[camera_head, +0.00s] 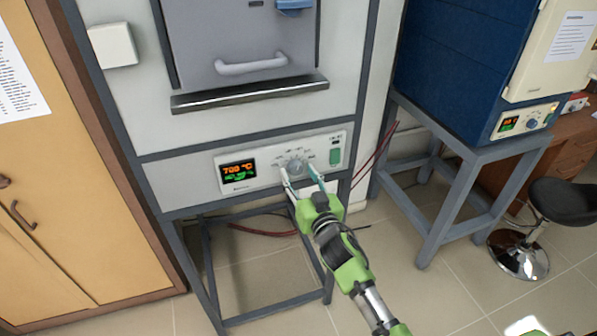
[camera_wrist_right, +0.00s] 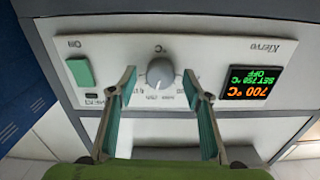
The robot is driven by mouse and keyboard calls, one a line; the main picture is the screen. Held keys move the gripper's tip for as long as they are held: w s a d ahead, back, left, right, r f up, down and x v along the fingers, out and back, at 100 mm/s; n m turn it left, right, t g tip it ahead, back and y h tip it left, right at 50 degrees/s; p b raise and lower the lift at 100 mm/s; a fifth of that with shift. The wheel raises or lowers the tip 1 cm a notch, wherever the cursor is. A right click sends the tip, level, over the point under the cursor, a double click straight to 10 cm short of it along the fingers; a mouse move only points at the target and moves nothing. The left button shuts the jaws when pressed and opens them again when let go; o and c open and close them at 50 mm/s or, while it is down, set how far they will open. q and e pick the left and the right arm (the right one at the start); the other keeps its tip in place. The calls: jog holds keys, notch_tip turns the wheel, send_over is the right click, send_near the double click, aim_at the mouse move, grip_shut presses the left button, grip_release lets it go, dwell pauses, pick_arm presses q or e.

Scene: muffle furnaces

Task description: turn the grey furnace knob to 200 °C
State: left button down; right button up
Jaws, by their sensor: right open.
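The grey furnace knob (camera_head: 296,167) is on the white control panel of the grey furnace. It also shows in the right wrist view (camera_wrist_right: 160,72), which sees the panel upside down. My right gripper (camera_head: 299,173) is open, with one finger on each side of the knob. In the right wrist view gaps show between the fingers (camera_wrist_right: 159,78) and the knob. The display (camera_head: 239,171) reads 700 °C in orange; in the right wrist view its green lines (camera_wrist_right: 264,75) appear to read SET 750 °C and OFF. My left gripper is out of view.
A green switch (camera_head: 336,156) sits right of the knob. The furnace door handle (camera_head: 250,65) and a ledge (camera_head: 250,94) are above the panel. A blue furnace (camera_head: 455,65) on a grey stand is at the right, with a black stool (camera_head: 563,200) beside it.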

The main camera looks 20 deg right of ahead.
jog(key=shift+w, duration=0.35)
jog(key=shift+c, duration=0.3)
jog(key=c, duration=1)
jog(key=shift+n, duration=0.4)
jog(key=shift+c, duration=0.2)
jog(key=n, duration=0.3)
jog(key=shift+n, duration=0.3)
jog(key=n+b, duration=0.1)
jog(key=n, duration=0.3)
jog(key=shift+n, duration=0.3)
jog(key=n, duration=0.4)
jog(key=shift+n, duration=2.5)
